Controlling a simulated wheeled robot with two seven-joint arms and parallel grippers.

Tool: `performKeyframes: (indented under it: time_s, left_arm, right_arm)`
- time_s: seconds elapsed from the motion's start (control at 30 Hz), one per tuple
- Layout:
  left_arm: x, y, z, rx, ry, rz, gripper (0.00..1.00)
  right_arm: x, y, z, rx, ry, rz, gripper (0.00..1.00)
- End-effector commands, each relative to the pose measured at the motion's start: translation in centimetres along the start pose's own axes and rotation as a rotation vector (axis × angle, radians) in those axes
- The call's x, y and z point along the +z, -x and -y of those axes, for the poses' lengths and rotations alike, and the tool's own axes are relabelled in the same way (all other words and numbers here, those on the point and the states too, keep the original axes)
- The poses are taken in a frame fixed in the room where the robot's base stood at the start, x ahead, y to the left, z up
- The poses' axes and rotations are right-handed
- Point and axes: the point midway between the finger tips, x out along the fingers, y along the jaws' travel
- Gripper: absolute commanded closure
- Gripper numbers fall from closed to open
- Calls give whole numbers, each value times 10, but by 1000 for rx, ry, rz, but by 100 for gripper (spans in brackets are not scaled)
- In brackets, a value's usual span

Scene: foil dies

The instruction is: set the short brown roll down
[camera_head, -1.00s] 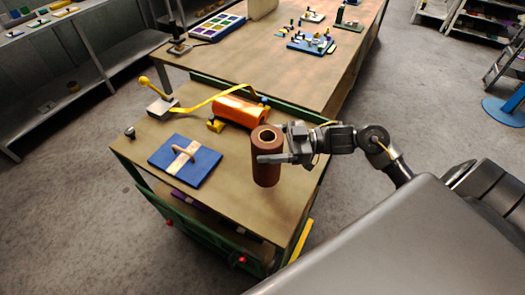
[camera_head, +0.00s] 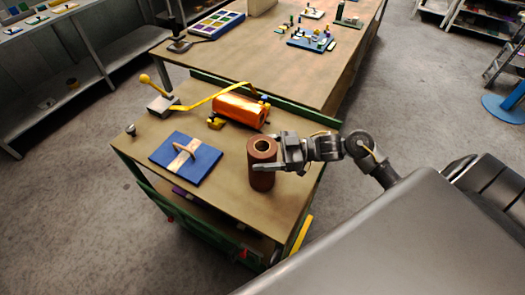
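The short brown roll (camera_head: 262,178) is upright at the right part of the green-framed bench top (camera_head: 215,205), with its hollow end facing up. Its lower end appears at or very close to the bench top; I cannot tell for sure whether it touches. My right gripper (camera_head: 268,163) comes in from the right and is shut on the brown roll, with a finger across its near side. My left gripper is not in view.
A blue plate with a handle (camera_head: 200,170) lies left of the roll. An orange roll (camera_head: 240,111) with yellow supports lies behind it. A yellow-knobbed lever device (camera_head: 160,103) stands at back left. Bare bench top lies in front of the blue plate.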

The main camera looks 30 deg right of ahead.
Motion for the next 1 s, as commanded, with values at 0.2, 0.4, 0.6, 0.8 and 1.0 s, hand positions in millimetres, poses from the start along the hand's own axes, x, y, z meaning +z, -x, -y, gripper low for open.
performKeyframes:
  time_s: [0.2, 0.4, 0.6, 0.8, 1.0]
  left_arm:
    - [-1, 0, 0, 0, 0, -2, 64]
    - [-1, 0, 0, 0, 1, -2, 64]
    - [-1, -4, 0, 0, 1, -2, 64]
    - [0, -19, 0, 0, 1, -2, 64]
    - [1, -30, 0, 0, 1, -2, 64]
  right_arm:
    - [0, 0, 0, 0, -1, 1, 4]
    - [0, 0, 0, 0, 0, 1, 4]
    - [1, 12, 0, 2, 0, 4, 4]
    - [3, 53, 0, 1, -1, 6, 4]
    - [1, 93, 0, 0, -1, 5, 4]
